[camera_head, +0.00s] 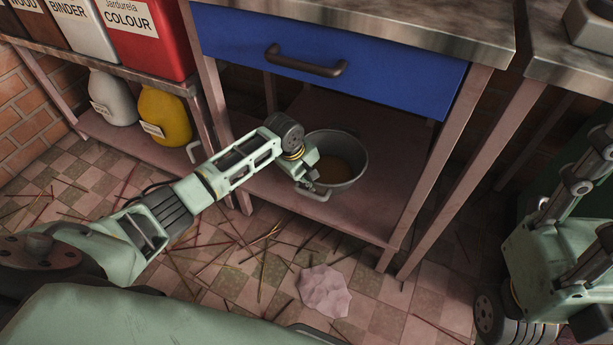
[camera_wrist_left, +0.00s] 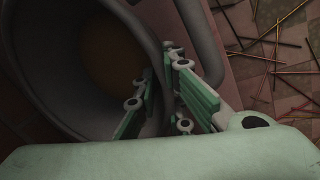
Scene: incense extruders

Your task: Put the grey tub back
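The grey tub (camera_head: 358,150) stands on the low shelf (camera_head: 385,200) of the bench with the blue drawer, near its front left. It is round, with a light loop handle (camera_head: 318,194) at the front and something brownish in its bottom. My left gripper (camera_head: 309,178) is at the tub's near left rim. In the left wrist view, the fingers (camera_wrist_left: 163,98) sit on both sides of the tub's wall (camera_wrist_left: 152,40), one inside and one outside by the handle (camera_wrist_left: 203,45). They look shut on the rim. My right gripper is not in view.
The blue drawer (camera_head: 330,55) is above the shelf, with bench legs (camera_head: 437,165) at the sides. A yellow jug (camera_head: 164,116) and a white jug (camera_head: 112,98) stand on the left rack. Thin sticks and a pinkish lump (camera_head: 324,291) lie on the tiled floor. The shelf's right side is clear.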

